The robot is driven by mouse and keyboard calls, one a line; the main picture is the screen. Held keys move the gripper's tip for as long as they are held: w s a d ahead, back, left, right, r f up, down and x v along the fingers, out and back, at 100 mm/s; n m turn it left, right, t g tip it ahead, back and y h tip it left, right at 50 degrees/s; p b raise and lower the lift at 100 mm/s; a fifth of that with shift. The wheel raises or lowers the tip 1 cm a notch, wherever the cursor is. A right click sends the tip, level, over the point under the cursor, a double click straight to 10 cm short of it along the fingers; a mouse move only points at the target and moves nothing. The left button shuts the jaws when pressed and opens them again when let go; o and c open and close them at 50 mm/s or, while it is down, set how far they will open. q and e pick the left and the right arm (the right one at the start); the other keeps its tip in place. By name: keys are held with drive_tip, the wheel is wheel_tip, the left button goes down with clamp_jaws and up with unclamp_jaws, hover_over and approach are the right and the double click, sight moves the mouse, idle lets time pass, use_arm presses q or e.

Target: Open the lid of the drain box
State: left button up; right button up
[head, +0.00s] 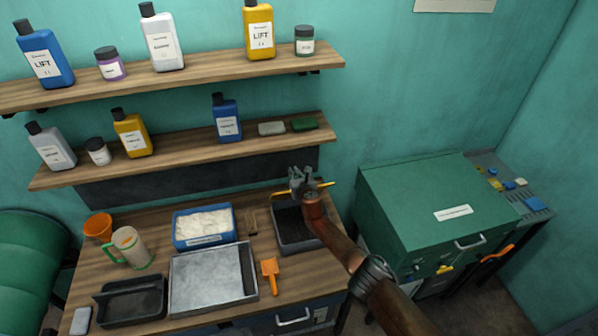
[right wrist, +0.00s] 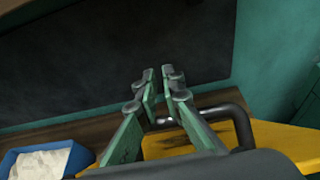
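A yellow panel with a dark bar handle (right wrist: 234,118) shows below my right gripper (right wrist: 157,82) in the right wrist view; it looks like the lid. In the head view, thin yellow edges (head: 326,185) show on both sides of my right gripper (head: 301,178). Below them is a dark open box with a grated floor (head: 291,232), probably the drain box; my right arm covers part of it. The right fingers point to the back wall with a narrow gap between their tips. The handle passes behind one finger; I see no grip on it. My left gripper is out of view.
On the bench are a blue tub of white material (head: 204,244), a grey tray (head: 206,283), an orange scoop (head: 270,275) and a black tray (head: 131,301). Shelves with bottles (head: 170,157) hang above. A green cabinet (head: 425,200) stands at right.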

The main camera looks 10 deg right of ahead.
drive_tip(key=o, duration=0.5)
drive_tip(key=shift+s+d, duration=0.15)
drive_tip(key=shift+d, duration=0.6)
drive_tip(key=o, duration=0.5)
drive_tip(key=shift+a, duration=0.25)
drive_tip(key=shift+c, duration=0.2)
drive_tip(key=o, duration=0.5)
drive_tip(key=shift+d+r, duration=0.1)
drive_tip(key=shift+c, duration=0.2)
drive_tip(key=o, duration=0.7)
drive_tip(key=shift+c, duration=0.2)
drive_tip(key=v, duration=1.2)
